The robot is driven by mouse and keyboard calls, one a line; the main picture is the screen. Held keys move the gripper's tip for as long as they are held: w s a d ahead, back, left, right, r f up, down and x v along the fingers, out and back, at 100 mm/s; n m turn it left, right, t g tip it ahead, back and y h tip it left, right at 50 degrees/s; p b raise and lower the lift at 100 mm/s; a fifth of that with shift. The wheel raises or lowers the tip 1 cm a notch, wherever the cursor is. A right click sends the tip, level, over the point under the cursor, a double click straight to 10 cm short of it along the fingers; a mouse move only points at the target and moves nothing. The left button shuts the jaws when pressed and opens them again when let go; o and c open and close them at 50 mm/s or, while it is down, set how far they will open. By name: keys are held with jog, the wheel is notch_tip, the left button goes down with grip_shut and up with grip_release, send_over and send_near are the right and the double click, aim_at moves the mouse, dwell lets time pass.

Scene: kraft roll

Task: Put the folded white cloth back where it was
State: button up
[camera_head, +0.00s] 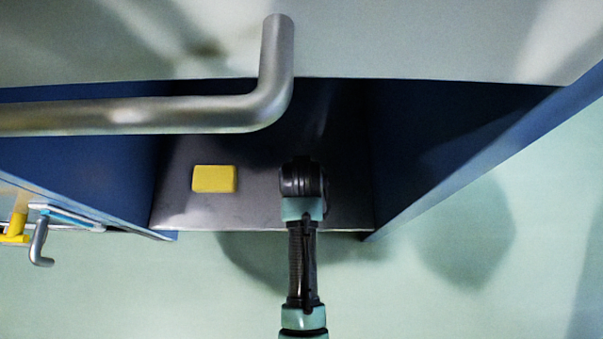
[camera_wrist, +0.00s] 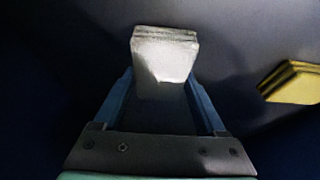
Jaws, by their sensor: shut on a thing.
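The folded white cloth (camera_wrist: 165,58) shows in the wrist view as a pale, layered block between the blue fingers. My gripper (camera_wrist: 161,84) is shut on it. In the head view my arm reaches over the dark shelf (camera_head: 262,205), right of its middle; the fingers and the cloth are hidden there beneath my wrist. Whether the cloth touches the shelf cannot be told.
A yellow folded cloth (camera_head: 214,179) lies on the shelf left of my arm; it also shows in the wrist view (camera_wrist: 292,82). Blue side panels (camera_head: 440,130) bound the shelf. A thick metal handle (camera_head: 180,114) and pale top (camera_head: 400,40) overhang it.

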jog(key=o, duration=1.1)
jog(key=shift+o, duration=0.2)
jog(key=p+v, duration=0.8)
jog(key=v, duration=0.4)
jog(key=shift+r, duration=0.2)
jog(key=shift+w, duration=0.1)
